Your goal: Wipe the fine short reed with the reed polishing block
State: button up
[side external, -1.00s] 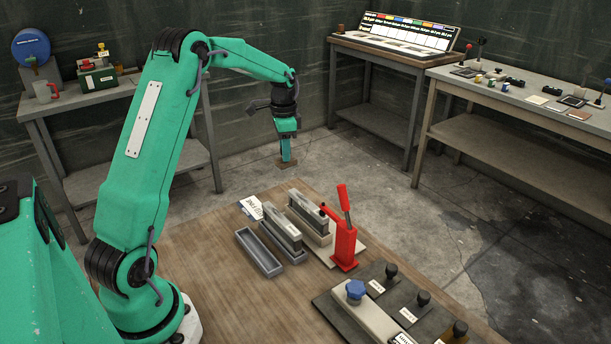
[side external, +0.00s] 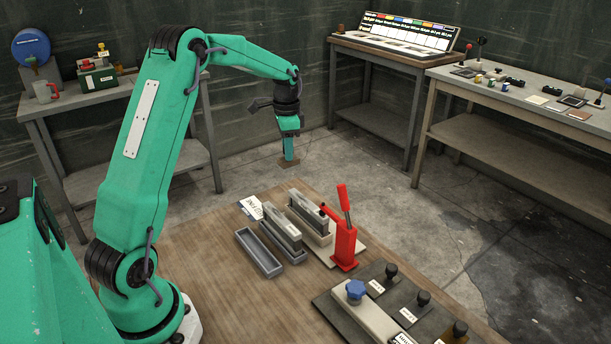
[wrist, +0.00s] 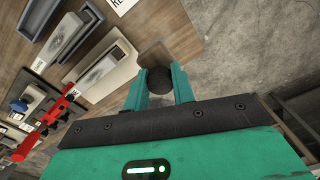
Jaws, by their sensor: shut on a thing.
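My gripper (side external: 289,152) is shut on the reed polishing block (side external: 288,163), a flat brown pad. In the wrist view my gripper (wrist: 158,88) has its fingers on the block's dark round knob, and the pad of the block (wrist: 153,55) shows beyond. The block is in the air past the bench's far edge, apart from both reeds. One long grey reed (side external: 279,236) lies beside the empty tray. Another reed (side external: 309,212) sits on a pale base by the red lever clamp (side external: 344,240). I cannot read which is the fine short one.
The empty grey tray (side external: 258,252) is on the wooden bench (side external: 205,255). A dark plate with several black knobs and a blue knob (side external: 355,290) is at the front right. Side tables stand behind, with open floor between.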

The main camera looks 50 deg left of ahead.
jog(key=s+d+r, duration=0.2)
jog(key=d+r, duration=0.1)
jog(key=d, duration=0.5)
jog(key=s+d+r, duration=0.2)
jog(key=d+r, duration=0.1)
jog(key=d, duration=0.5)
